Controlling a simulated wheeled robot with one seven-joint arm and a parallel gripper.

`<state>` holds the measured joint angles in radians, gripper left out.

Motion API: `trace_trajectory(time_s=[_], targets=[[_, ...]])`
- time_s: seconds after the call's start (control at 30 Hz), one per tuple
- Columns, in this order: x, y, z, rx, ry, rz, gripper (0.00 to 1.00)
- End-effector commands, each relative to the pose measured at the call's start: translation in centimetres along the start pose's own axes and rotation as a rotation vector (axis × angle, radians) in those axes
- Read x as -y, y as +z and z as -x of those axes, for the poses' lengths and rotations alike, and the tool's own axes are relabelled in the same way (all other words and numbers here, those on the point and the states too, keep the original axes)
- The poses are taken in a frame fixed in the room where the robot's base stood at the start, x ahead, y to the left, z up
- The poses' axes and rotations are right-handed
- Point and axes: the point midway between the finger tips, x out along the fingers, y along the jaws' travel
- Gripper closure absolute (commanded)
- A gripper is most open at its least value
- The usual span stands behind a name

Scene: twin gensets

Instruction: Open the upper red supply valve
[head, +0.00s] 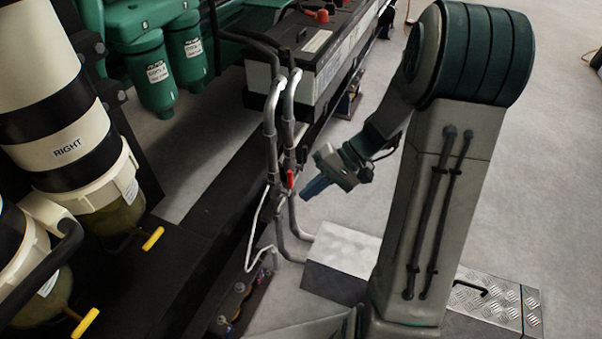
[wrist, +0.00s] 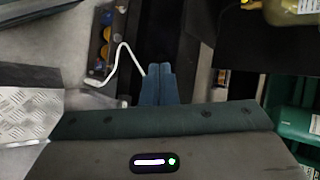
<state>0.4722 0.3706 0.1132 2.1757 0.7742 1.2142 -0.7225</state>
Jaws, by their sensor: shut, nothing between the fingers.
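A red valve handle (head: 291,179) sits on the grey vertical pipes (head: 270,135) in the middle of the head view. It looks upright, roughly in line with the pipe. My gripper (head: 308,192) is just to the right of the red handle and slightly below it, its blue fingers pointing left toward the pipes. In the wrist view the blue fingers (wrist: 158,85) are together with nothing between them. I cannot tell from the head view whether a fingertip touches the handle. The red handle does not show clearly in the wrist view.
A bent white tube (head: 256,225) hangs beside the pipes and shows in the wrist view (wrist: 128,60). A black battery (head: 312,55) stands behind. A metal tread-plate box (head: 345,250) lies below my arm. Filters marked RIGHT (head: 65,150) stand at left. Open floor lies right.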

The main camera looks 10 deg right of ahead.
Motion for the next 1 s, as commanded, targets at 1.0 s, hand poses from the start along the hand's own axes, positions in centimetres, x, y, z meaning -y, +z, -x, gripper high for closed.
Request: trace_trajectory(time_s=[1.0], targets=[[-12.1,-16.3,1.3,-0.569,-0.747,0.01,1.0]])
